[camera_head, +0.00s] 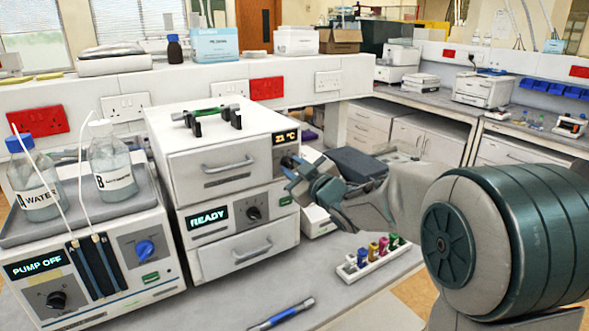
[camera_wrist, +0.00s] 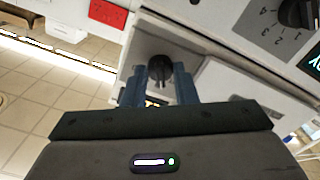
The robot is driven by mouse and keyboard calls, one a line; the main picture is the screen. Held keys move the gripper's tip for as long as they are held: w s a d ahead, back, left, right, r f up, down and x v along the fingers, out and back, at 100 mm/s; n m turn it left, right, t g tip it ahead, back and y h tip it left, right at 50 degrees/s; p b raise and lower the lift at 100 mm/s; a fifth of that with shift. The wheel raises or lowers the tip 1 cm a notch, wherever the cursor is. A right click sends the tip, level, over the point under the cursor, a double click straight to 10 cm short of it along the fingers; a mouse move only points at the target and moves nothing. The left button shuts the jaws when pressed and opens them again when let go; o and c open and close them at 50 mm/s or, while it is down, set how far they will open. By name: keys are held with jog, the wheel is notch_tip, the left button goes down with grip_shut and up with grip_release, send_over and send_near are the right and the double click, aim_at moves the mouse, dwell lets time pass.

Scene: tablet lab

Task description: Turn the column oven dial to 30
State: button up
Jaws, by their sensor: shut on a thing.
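The column oven (camera_head: 215,150) is the top white unit of the stack in the head view. Its orange display (camera_head: 287,137) shows twenty-something °C; the last digit is hard to read. My gripper (camera_head: 293,180) is at the oven's right front, below the display, and covers the dial there. In the wrist view, the black dial (camera_wrist: 158,68) sits between the two fingers of my gripper (camera_wrist: 160,82), which is shut on it. The dial's scale and pointer setting cannot be read. The oven display is mostly hidden behind the gripper in the wrist view.
Below the oven, a unit with a READY display (camera_head: 209,217) has another black dial (camera_head: 253,213), numbered in the wrist view (camera_wrist: 297,12). A pump unit (camera_head: 95,262) with bottles stands left. A vial rack (camera_head: 372,264) and blue pen (camera_head: 282,315) lie on the bench.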

jog(key=shift+m, duration=0.7)
jog(key=o, duration=1)
jog(key=shift+d, duration=0.1)
jog(key=b+v, duration=0.2)
jog(key=v, duration=1.1)
jog(key=shift+s+d, duration=0.2)
jog(key=shift+s, duration=0.15)
jog(key=shift+d+m, duration=0.1)
jog(key=shift+m, duration=0.2)
